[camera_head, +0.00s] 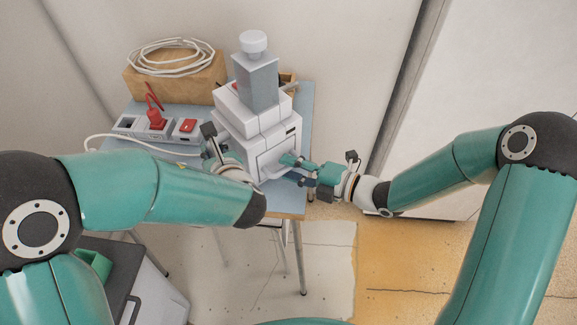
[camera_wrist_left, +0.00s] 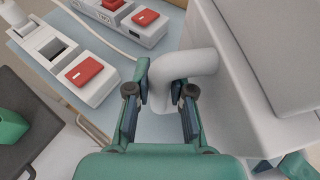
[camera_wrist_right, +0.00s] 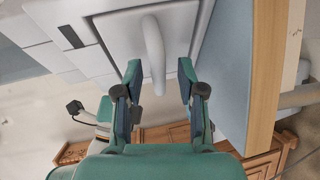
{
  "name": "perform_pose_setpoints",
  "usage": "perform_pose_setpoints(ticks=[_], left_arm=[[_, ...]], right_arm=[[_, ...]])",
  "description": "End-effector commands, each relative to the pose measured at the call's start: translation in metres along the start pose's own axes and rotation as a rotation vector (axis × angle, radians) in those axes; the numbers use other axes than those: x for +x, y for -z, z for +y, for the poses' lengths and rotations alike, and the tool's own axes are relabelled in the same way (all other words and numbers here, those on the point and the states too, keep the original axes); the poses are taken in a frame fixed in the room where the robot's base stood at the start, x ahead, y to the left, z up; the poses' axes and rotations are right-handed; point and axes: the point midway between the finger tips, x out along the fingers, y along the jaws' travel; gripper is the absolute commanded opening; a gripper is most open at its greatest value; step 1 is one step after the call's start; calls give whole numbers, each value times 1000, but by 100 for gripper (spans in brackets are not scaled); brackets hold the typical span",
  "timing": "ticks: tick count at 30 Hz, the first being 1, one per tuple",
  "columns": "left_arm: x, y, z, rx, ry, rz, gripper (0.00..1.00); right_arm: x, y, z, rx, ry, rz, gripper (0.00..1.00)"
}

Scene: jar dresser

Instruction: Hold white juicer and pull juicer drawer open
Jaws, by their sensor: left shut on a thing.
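The white juicer (camera_head: 238,102) stands upright on a small blue-topped table, with a grey hopper (camera_head: 257,82) and a round cap on top. My left gripper (camera_wrist_left: 162,88) is shut on the curved white handle (camera_wrist_left: 190,64) on the juicer's side; in the head view my left forearm partly hides this spot. The juicer drawer (camera_wrist_right: 116,36) shows in the right wrist view, its front seemingly flush. My right gripper (camera_wrist_right: 160,72) is open, with one finger on each side of the white drawer handle (camera_wrist_right: 153,48). Gaps show between fingers and handle.
A cardboard box (camera_head: 172,80) with coiled white cable (camera_head: 170,56) stands behind at left. A power strip (camera_head: 155,130) with red switches lies left of the juicer. The table edge (camera_head: 284,211) is close in front. Open floor (camera_head: 325,250) lies before it, a white cabinet right.

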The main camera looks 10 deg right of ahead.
Motion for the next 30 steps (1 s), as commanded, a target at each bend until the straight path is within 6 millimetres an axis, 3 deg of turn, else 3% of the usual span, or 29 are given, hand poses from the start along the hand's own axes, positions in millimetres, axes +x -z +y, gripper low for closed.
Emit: perform_pose_setpoints(ticks=[12, 13, 20, 30], left_arm=[[0, 0, 0, 0, 0, 0, 0], [0, 0, 0, 0, 0, 0, 0], [0, 0, 0, 0, 0, -1, 0], [0, 0, 0, -1, 0, -1, 0]], right_arm=[[11, 0, 0, 1, 0, -1, 39], [11, 0, 0, 1, 0, -1, 38], [10, 0, 0, 1, 0, -1, 0], [10, 0, -1, 2, 3, -1, 0]])
